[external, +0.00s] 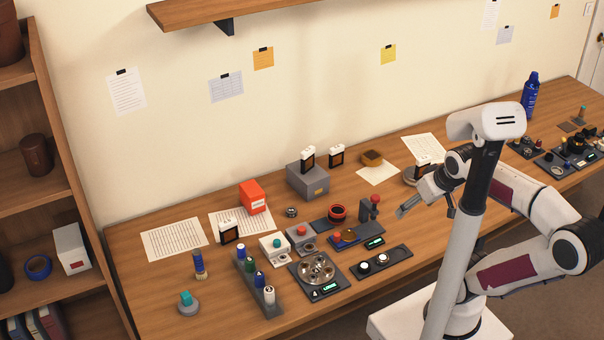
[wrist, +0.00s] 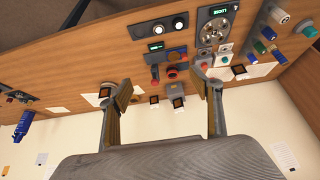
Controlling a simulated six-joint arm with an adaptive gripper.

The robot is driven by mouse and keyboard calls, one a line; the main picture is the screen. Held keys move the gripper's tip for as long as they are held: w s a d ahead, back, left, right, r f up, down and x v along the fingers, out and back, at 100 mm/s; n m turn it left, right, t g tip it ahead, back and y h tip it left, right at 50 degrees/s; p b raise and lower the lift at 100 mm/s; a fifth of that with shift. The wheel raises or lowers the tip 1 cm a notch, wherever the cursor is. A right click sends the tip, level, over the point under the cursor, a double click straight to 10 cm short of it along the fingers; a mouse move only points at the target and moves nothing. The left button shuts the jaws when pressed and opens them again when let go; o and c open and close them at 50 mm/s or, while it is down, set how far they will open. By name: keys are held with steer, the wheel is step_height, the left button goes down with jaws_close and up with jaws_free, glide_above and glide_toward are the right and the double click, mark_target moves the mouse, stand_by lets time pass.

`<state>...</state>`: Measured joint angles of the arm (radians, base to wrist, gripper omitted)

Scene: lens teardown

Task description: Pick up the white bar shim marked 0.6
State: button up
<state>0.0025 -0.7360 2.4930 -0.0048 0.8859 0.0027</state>
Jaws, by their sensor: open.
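Several small white-and-black pieces look alike, and I cannot read a 0.6 mark on any of them. One white-topped piece (external: 307,160) stands on the grey block. Another (external: 336,156) stands just right of it. A third (external: 422,167) is at the round grey base near my arm. A fourth (external: 229,231) stands at the left on the paper. In the wrist view two such pieces (wrist: 154,100) and (wrist: 179,102) appear between the fingers, beyond them. My gripper (external: 427,211) is open and empty above the right part of the bench; its spread fingers show in the wrist view (wrist: 161,80).
The grey block (external: 308,182), orange box (external: 252,197), dark disc tray (external: 318,272), knob tray (external: 381,262) and bottle rack (external: 257,283) crowd the bench. A blue spray can (external: 530,95) stands at the far right. The front bench strip (external: 440,245) looks clear.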

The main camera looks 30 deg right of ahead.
steer(key=w+d+f+t+h, duration=0.15)
steer(key=w+d, duration=0.35)
steer(key=w, duration=1.2)
steer(key=w+d+t, duration=0.3)
steer(key=w+d, duration=0.1)
steer(key=w, duration=1.3)
steer(key=w+d+f+t+y, duration=0.1)
steer(key=w+d+f+t, duration=0.15)
steer(key=w+f, duration=0.85)
steer(key=n+y, duration=0.1)
steer(key=y, duration=0.1)
glide_toward(337, 150)
step_height(337, 150, down, 2)
steer(key=w, duration=0.3)
steer(key=shift+s+a+f+t, duration=0.1)
steer(key=shift+s+a+t, duration=0.1)
steer(key=shift+t, duration=0.1)
steer(key=shift+w, duration=0.1)
steer(key=shift+x, duration=1.2)
steer(key=shift+w, duration=0.15)
